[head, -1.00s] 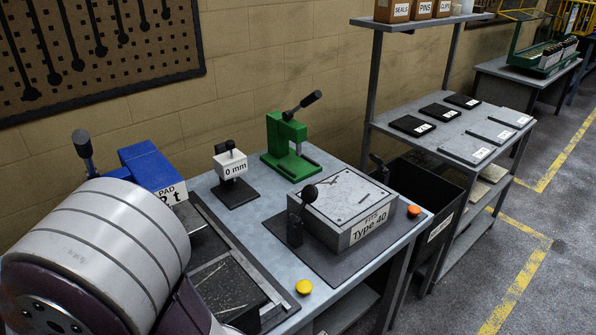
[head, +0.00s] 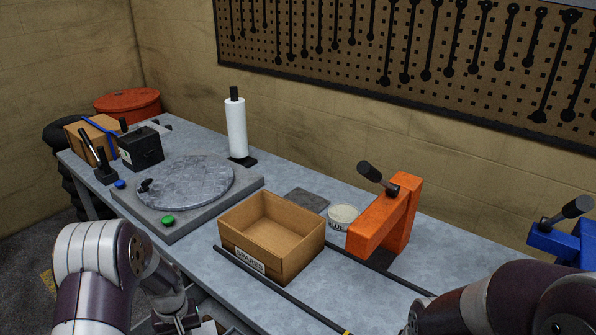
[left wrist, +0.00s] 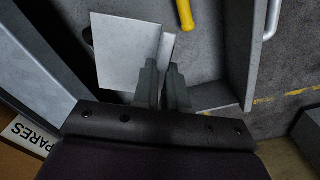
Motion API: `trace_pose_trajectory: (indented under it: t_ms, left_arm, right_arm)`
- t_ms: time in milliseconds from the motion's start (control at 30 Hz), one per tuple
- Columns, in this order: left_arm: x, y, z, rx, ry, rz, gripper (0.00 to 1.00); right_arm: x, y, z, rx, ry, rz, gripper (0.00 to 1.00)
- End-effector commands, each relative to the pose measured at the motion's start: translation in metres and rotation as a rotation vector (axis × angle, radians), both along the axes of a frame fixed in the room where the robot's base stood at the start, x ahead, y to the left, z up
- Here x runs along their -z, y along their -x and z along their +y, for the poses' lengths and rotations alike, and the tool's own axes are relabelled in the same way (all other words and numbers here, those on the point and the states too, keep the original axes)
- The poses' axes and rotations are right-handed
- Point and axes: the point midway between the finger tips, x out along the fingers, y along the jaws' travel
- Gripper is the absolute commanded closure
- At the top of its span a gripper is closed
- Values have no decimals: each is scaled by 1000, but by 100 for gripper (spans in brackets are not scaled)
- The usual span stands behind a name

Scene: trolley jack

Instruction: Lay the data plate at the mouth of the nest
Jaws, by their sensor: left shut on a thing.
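My left gripper (head: 182,325) is low in the head view, in front of the bench. In the left wrist view its fingers (left wrist: 163,72) are shut on a thin pale grey plate (left wrist: 125,52), which I take to be the data plate. The plate reaches out beyond the fingertips, mostly to the left, and looks blank on the side I see. In the head view a pale edge (head: 208,326) shows beside the gripper. I cannot make out the nest in the current views. My right gripper is out of view; only part of my right arm shows at the lower right.
On the bench are an open cardboard SPARES box (head: 270,238), a round metal turntable (head: 188,182), an orange press (head: 388,220), a white roll (head: 236,130) and a dark block (head: 141,148). A yellow handle (left wrist: 185,14) shows near the plate.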

Motion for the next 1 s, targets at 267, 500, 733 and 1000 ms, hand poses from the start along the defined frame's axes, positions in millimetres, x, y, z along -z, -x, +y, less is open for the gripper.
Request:
trace_pose_trajectory:
  t_ms: [267,500,733,1000]
  left_arm:
    - [-9,6,-65,360,0,16,100]
    - [-8,7,-73,378,1,18,100]
    - [35,8,-37,268,4,26,100]
    - [71,4,17,-227,5,20,100]
  right_arm:
    - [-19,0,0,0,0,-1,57]
    - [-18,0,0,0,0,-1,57]
    - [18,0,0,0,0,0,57]
    - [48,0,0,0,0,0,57]
